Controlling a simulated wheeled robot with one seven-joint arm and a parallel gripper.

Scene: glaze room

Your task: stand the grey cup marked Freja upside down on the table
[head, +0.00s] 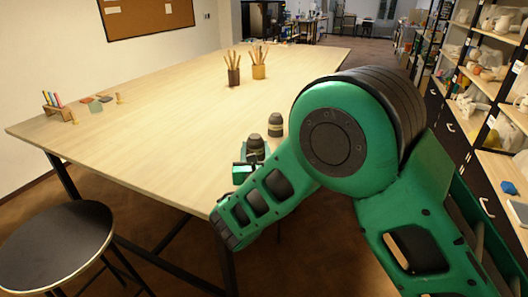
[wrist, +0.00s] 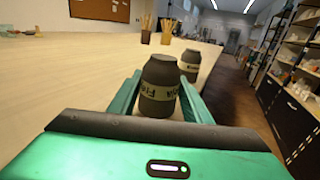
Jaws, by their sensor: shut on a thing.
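A dark grey cup with a pale lettered band (wrist: 159,88) sits between the two fingers of my gripper (wrist: 160,100), which is shut on it. The letters on its band are partly readable and seem to match Freja, though which way up they stand is hard to tell. The cup is upright in line, its narrower end up, and no opening shows on top. In the head view the held cup (head: 256,145) is at the table's near right edge, just beyond my gripper (head: 247,163). Its lower end is hidden, so I cannot tell whether it touches the table (head: 150,120).
A second similar grey cup (head: 275,125) stands just behind the held one, near the table's right edge; it also shows in the wrist view (wrist: 190,65). Two pencil holders (head: 234,77) stand farther back. A stool (head: 58,240) is at front left. The table's middle is clear.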

